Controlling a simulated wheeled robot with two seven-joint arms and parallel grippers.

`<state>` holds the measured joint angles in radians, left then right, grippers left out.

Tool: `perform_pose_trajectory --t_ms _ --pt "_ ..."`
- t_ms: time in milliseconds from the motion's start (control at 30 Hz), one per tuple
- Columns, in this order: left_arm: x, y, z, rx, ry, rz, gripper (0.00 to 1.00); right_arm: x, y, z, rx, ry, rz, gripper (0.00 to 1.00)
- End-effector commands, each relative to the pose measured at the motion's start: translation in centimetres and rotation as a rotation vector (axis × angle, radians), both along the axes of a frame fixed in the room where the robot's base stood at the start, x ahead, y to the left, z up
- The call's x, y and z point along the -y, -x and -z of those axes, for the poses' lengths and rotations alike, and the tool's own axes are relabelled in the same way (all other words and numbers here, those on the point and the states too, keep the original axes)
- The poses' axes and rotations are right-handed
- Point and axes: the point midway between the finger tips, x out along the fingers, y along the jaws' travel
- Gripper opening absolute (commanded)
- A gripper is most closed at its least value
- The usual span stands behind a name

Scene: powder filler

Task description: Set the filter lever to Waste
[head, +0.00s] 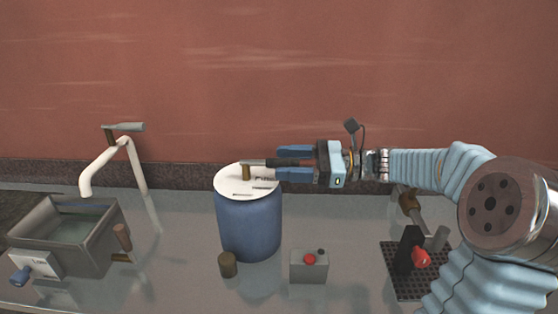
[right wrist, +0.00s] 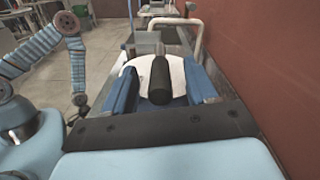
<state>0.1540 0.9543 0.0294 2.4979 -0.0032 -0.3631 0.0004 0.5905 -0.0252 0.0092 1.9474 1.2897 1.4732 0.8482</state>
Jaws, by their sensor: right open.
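The filter lever has a brown post (head: 246,173) on the white lid (head: 232,182) of a blue drum (head: 250,225). Its dark handle (head: 283,162) points right, towards my right arm, and also shows in the right wrist view (right wrist: 159,80). My right gripper (head: 295,164) is open, with one blue finger on each side of the handle. In the right wrist view a gap shows between the handle and each finger. The lid's lettering is partly hidden by the gripper and too small to read.
A grey basin (head: 75,232) with a blue-handled valve stands left, near a white pipe (head: 100,168). A grey box with a red button (head: 309,268) and a brown cylinder (head: 228,264) stand before the drum. A black perforated plate (head: 402,284) lies right. A red wall stands behind.

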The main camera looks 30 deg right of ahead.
Motion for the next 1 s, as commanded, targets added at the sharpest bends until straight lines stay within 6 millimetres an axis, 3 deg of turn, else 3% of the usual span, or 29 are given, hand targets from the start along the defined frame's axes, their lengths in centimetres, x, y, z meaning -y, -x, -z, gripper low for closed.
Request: perform_pose_trajectory --t_ms 200,500,867,1000 --pt "0.0 0.0 -0.1 0.000 0.000 0.000 0.43 -1.8 -1.1 0.0 0.000 0.000 0.000 0.57" --pt "0.0 0.0 -0.1 0.000 0.000 0.000 0.43 -2.0 -1.3 0.0 0.000 0.000 0.001 0.57" --pt "0.0 0.0 -0.1 0.000 0.000 0.000 0.43 -2.0 -1.2 0.0 0.000 0.000 0.001 0.02" --pt "0.0 0.0 -0.1 0.000 0.000 0.000 0.43 -2.0 -1.2 0.0 0.000 0.000 0.001 0.00"
